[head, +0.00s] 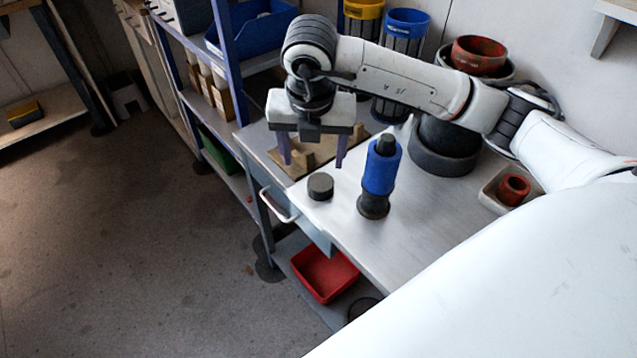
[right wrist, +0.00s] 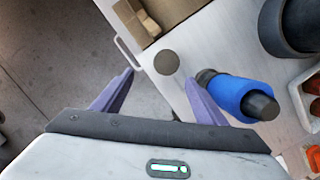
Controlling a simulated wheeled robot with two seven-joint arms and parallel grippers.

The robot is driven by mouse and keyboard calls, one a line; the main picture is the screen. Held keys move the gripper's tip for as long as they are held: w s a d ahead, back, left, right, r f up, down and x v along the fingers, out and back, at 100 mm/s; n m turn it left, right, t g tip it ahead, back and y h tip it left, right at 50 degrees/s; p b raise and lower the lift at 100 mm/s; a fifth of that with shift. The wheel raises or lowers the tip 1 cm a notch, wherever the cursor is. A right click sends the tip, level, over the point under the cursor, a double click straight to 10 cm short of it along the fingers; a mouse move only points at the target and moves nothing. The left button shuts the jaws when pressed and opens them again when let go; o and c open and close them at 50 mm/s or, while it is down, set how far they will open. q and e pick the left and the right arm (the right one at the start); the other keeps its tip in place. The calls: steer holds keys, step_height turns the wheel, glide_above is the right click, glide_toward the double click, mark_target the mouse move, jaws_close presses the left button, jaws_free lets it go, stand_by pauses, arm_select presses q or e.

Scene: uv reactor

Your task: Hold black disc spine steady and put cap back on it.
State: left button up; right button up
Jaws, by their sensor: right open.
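A short dark round cap (head: 320,186) lies on the light worktop near its left edge. It also shows in the right wrist view (right wrist: 167,62), just beyond and between the fingertips. An upright spine with a blue sleeve (head: 381,172), a dark top and a black disc-like base stands to the right of the cap, apart from it. It also shows in the right wrist view (right wrist: 240,97), right of the right finger. My right gripper (head: 312,160) is open and empty, pointing down above the worktop, behind the cap in the head view. My left gripper is out of view.
A wooden block piece (head: 300,160) lies on a brown board behind the cap. A large black ring-shaped container (head: 443,150) stands behind the spine. A tray with a red ring (head: 513,190) is at right. The worktop (head: 420,225) in front of the spine is clear.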

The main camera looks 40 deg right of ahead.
steer(key=shift+w+d+r, duration=0.15)
steer(key=shift+d+r, duration=0.15)
steer(key=shift+d, duration=0.25)
glide_above(321, 182)
steer(key=a, duration=0.1)
steer(key=shift+s+a+f, duration=0.1)
steer(key=shift+s+f, duration=0.05)
steer(key=shift+f, duration=1.1)
steer(key=shift+s+f, duration=0.1)
steer(key=shift+f, duration=1.15)
steer(key=shift+s+p+x, duration=0.2)
steer(key=shift+p+x, duration=0.15)
steer(key=shift+x, duration=0.95)
steer(key=shift+s+p+x, duration=0.2)
steer(key=shift+p+x, duration=0.1)
steer(key=shift+x, duration=1)
